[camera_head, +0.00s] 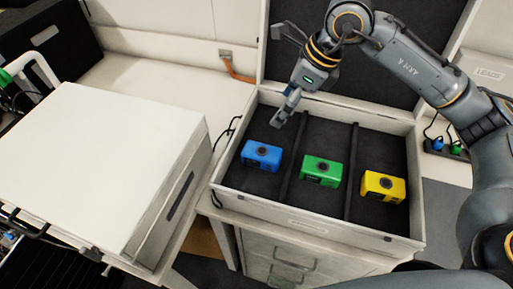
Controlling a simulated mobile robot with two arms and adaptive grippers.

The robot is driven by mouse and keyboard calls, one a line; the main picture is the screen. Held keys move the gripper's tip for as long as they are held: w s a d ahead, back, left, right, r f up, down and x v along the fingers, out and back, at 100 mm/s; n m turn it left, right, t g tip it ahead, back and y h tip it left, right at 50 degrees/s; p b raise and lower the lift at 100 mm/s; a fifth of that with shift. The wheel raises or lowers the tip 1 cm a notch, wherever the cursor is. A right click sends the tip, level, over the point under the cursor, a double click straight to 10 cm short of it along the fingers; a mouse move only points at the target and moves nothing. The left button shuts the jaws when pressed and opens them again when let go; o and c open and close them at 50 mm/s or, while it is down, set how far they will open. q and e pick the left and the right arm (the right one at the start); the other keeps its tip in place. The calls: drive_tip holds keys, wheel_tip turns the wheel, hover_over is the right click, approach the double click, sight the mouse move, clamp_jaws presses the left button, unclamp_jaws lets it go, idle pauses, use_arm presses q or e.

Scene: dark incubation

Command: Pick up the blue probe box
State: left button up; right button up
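The blue probe box (262,155) lies in the left compartment of an open white case (285,214) with a dark lining. It has a round dark knob on top, and nothing holds it. My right gripper (281,118) comes down from the upper right, above the back of the left compartment. It is behind the blue box in the picture and apart from it. Its fingers are seen nearly edge-on, so I cannot tell whether they are open or shut. My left gripper is not in view.
A green box (321,171) lies in the middle compartment and a yellow box (383,187) in the right one. Thin dark dividers separate them. The raised case lid (410,88) stands behind my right arm. A closed white case (95,165) sits at the left.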

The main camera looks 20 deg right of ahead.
wheel_tip(320, 180, down, 4)
drive_tip(key=s+r+b, duration=0.1)
drive_tip(key=b, duration=0.2)
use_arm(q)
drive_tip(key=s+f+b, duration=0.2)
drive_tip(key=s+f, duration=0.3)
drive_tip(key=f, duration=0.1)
use_arm(e)
drive_tip(key=p, duration=0.1)
approach(261, 150)
drive_tip(key=shift+s+a+f, duration=0.15)
drive_tip(key=shift+s+f, duration=0.05)
drive_tip(key=shift+f, duration=0.1)
drive_tip(key=p+x, duration=0.1)
drive_tip(key=x, duration=0.3)
drive_tip(key=shift+w, duration=0.15)
drive_tip(key=shift+f, duration=0.25)
drive_tip(key=shift+a+f+p, duration=0.1)
drive_tip(key=shift+f+p, duration=0.05)
drive_tip(key=shift+p, duration=0.15)
drive_tip(key=p+x, duration=0.2)
drive_tip(key=x, duration=0.2)
drive_tip(key=shift+w+a+f, duration=0.1)
drive_tip(key=shift+w+f, duration=0.1)
drive_tip(key=shift+f, duration=0.2)
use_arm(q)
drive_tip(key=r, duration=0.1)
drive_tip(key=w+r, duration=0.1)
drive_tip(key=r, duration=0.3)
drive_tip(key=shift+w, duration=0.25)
